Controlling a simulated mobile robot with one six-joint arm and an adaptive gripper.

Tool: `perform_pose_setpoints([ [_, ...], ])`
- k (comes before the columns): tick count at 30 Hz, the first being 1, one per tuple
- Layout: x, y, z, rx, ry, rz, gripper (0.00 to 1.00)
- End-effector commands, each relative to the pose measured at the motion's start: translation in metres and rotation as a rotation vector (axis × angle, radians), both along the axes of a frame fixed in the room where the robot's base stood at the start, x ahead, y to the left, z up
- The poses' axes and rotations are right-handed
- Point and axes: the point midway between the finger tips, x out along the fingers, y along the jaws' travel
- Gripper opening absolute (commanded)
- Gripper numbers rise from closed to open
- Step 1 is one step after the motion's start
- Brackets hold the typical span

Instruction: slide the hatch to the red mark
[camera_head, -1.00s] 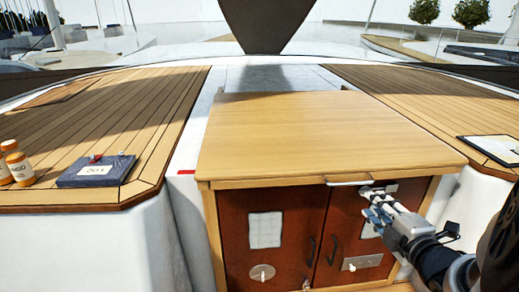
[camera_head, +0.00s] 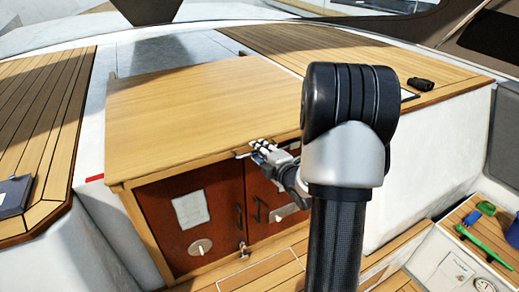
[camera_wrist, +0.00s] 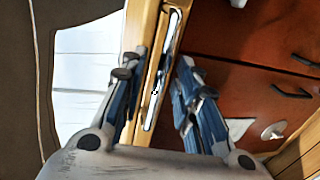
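The hatch (camera_head: 200,105) is a flat light-wood panel over red-brown doors. A slim metal handle is on its front edge, partly hidden by my gripper in the head view; it shows as a long bar in the wrist view (camera_wrist: 173,35). The red mark (camera_head: 95,178) is on the white strip left of the hatch, near its front left corner. My gripper (camera_head: 262,150) is at the handle. In the wrist view my gripper (camera_wrist: 155,78) is open, with its fingers apart on either side of the handle; contact cannot be told.
The red-brown doors (camera_head: 188,240) below carry dark handles and a white paper. A dark blue packet (camera_head: 14,195) lies on the left wooden deck. A small black item (camera_head: 421,84) lies on the right deck. A green brush (camera_head: 485,246) lies at lower right.

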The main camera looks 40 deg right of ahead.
Motion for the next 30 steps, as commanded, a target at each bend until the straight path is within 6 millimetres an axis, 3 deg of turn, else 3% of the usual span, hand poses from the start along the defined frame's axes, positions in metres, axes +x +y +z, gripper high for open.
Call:
perform_pose_setpoints([
  [11,0.007,-0.0015,-0.0015,0.0,0.0,0.0,0.29],
  [24,0.0067,-0.0014,-0.0014,0.0,0.0,0.0,0.01],
  [30,0.0067,-0.0014,-0.0014,0.0,0.0,0.0,0.0],
])
